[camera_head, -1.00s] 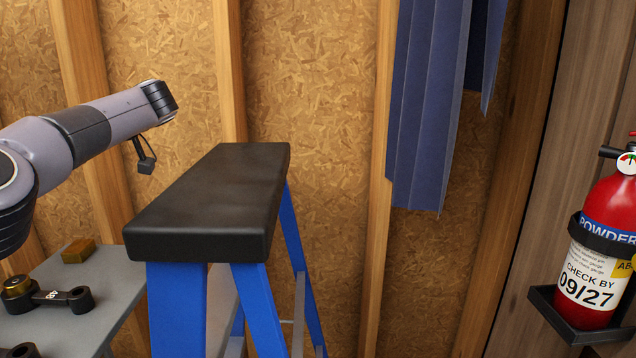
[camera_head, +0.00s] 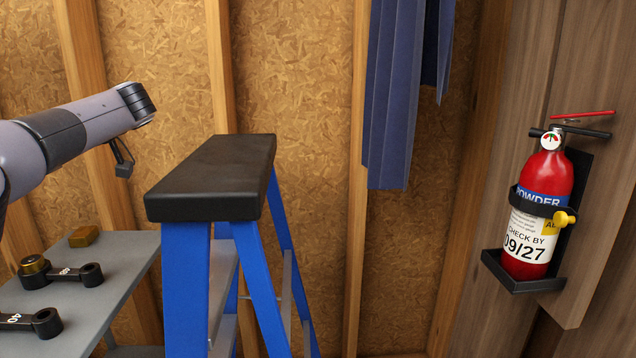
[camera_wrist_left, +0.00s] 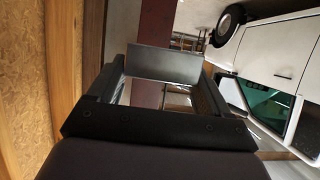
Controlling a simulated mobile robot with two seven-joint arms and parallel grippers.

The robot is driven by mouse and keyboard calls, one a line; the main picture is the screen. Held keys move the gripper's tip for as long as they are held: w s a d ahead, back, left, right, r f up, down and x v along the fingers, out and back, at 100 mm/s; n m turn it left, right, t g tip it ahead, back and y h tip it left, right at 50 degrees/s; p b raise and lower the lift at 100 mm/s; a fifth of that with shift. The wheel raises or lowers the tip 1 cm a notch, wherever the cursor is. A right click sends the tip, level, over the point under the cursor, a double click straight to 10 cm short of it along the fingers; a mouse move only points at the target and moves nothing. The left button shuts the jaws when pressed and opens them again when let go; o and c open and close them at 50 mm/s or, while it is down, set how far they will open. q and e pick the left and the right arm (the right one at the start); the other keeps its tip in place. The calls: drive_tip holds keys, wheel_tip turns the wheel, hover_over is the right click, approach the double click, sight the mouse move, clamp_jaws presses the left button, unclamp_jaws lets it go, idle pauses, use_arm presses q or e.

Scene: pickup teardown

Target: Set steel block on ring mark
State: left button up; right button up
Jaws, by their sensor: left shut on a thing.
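In the left wrist view my left gripper (camera_wrist_left: 160,78) is shut on a plain grey block, which I take as the steel block (camera_wrist_left: 164,64). The block sits crosswise between the two dark fingers. In the head view my left arm comes in from the left and its wrist is above the grey bench, left of the ladder top. The gripper and block cannot be made out there. The ring mark is not visible in either view. My right gripper is not in view.
A blue stepladder with a black top (camera_head: 215,178) stands beside a grey bench (camera_head: 110,275). The bench holds black link arms (camera_head: 75,274) and a small brass-coloured block (camera_head: 83,236). A fire extinguisher (camera_head: 538,215) hangs at right. A white vehicle (camera_wrist_left: 270,60) shows in the wrist view.

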use_arm(q)
drive_tip(key=s+a+f+n+g+h, duration=0.2)
drive_tip(key=s+a+f+n+g, duration=0.25)
drive_tip(key=s+a, duration=0.9)
drive_tip(key=s+a+f+n+g+h, duration=0.25)
drive_tip(key=s+a+f, duration=0.25)
drive_tip(key=s+a, duration=0.85)
drive_tip(key=w+d+f+m+t+y, duration=0.2)
drive_tip(key=w+d+m+t, duration=0.3)
drive_tip(key=w+d, duration=0.45)
drive_tip(key=w+d+f+m+t+y, duration=0.3)
drive_tip(key=w+d+m+t, duration=0.2)
drive_tip(key=w+d, duration=0.5)
drive_tip(key=s+d+f+m+t+h, duration=0.1)
drive_tip(key=s+d+m+t+h, duration=0.25)
drive_tip(key=d, duration=0.85)
drive_tip(key=s+d+f+m+t+h, duration=0.1)
drive_tip(key=s+d+m+t+h, duration=0.25)
drive_tip(key=d, duration=0.75)
drive_tip(key=s+d+m+t+h, duration=0.25)
drive_tip(key=d+m+t, duration=0.3)
drive_tip(key=d, duration=0.65)
drive_tip(key=shift+m+g, duration=0.35)
drive_tip(key=shift+w+d+r+p, duration=0.1)
drive_tip(key=shift+w+r+p, duration=0.1)
drive_tip(key=shift+r+p, duration=1.3)
drive_tip(key=shift+w+r+p, duration=0.2)
drive_tip(key=shift+r+p, duration=1.15)
drive_tip(key=shift+p, duration=0.25)
